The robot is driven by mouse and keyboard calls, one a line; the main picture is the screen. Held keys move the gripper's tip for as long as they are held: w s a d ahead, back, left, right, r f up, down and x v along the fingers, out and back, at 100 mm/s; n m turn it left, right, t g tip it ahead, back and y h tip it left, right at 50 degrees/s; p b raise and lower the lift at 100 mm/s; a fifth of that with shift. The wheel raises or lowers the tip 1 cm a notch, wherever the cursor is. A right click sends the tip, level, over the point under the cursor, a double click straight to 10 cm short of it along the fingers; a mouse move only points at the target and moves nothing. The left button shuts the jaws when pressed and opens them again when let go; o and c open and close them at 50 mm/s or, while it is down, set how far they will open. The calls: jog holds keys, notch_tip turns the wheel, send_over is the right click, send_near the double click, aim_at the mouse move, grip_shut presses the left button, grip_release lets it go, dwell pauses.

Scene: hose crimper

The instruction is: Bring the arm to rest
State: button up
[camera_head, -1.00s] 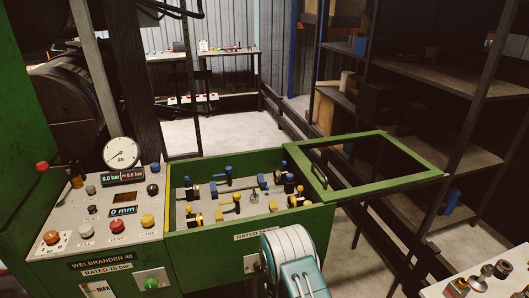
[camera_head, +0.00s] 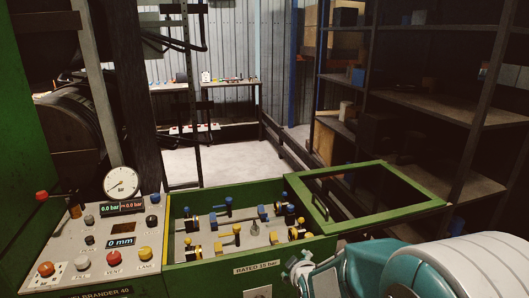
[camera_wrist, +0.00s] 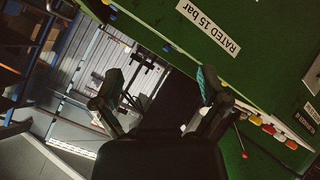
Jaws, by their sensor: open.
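My gripper (camera_wrist: 157,88) is open and empty in the wrist view, its two fingers apart near the green front of the machine with the "RATED 15 bar" label (camera_wrist: 208,27). In the head view my arm shows large at the lower right, in front of the green crimper box (camera_head: 205,276). The fingertips are not clearly visible there. The control panel (camera_head: 70,262) is at the left, with a gauge (camera_head: 121,182) and a display reading 0 mm (camera_head: 120,242). The framed green lid (camera_head: 428,196) is swung open to the right of the box.
Inside the box are several blue and yellow fittings (camera_head: 236,229). Dark shelving (camera_head: 430,108) stands at the right and a bench (camera_head: 232,83) at the back. Pale floor (camera_head: 210,162) behind the box is clear.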

jog(key=s+d+r+m+g, duration=0.2)
jog(key=s+r+m, duration=0.1)
jog(key=s, duration=0.6)
jog(key=s+d+r+m+g+h, duration=0.1)
jog(key=s+d+r+m, duration=0.2)
jog(key=s, duration=0.6)
jog(key=s+d+r+m+g, duration=0.2)
jog(key=s+r, duration=0.4)
jog(key=s, duration=0.3)
jog(key=shift+d+r+m+g+h, duration=0.2)
jog(key=shift+r+m+g+h, duration=0.15)
jog(key=shift+m, duration=0.55)
